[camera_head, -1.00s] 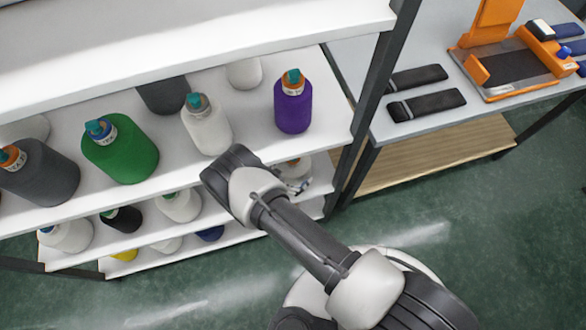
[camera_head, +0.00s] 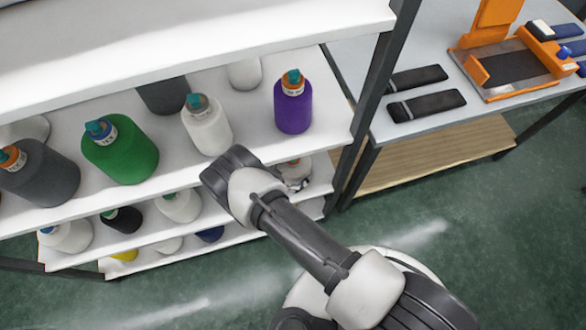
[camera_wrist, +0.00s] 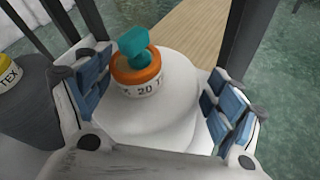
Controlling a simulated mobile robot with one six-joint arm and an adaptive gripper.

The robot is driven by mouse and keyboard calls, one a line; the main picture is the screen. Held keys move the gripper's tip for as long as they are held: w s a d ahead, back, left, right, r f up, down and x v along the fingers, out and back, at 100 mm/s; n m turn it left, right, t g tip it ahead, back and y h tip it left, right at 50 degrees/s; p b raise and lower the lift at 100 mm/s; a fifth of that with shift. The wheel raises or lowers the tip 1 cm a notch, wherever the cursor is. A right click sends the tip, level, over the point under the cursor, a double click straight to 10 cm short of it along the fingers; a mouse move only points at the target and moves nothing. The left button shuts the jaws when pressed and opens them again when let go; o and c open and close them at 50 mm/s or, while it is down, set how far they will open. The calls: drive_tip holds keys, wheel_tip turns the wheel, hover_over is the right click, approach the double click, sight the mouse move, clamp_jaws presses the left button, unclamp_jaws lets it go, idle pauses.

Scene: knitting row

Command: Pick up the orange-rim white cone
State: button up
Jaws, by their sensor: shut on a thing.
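The orange-rim white cone (camera_wrist: 165,110) fills the middle of the wrist view. It has an orange rim, a label reading "20 T" and a teal top piece. My gripper (camera_wrist: 160,105) has its blue-padded fingers on both sides of the cone and is shut on it. In the head view, a small part of the cone (camera_head: 294,164) shows on the lower shelf level, just right of my arm's wrist.
A dark cone with a yellow rim (camera_wrist: 18,80) stands left of the gripper in the wrist view. A purple cone (camera_head: 293,106) and a grey-rim white cone (camera_head: 207,128) stand on the shelf above. A dark rack post (camera_head: 362,120) rises at right.

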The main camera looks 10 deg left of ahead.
drive_tip(key=c, duration=0.4)
drive_tip(key=shift+r, duration=0.15)
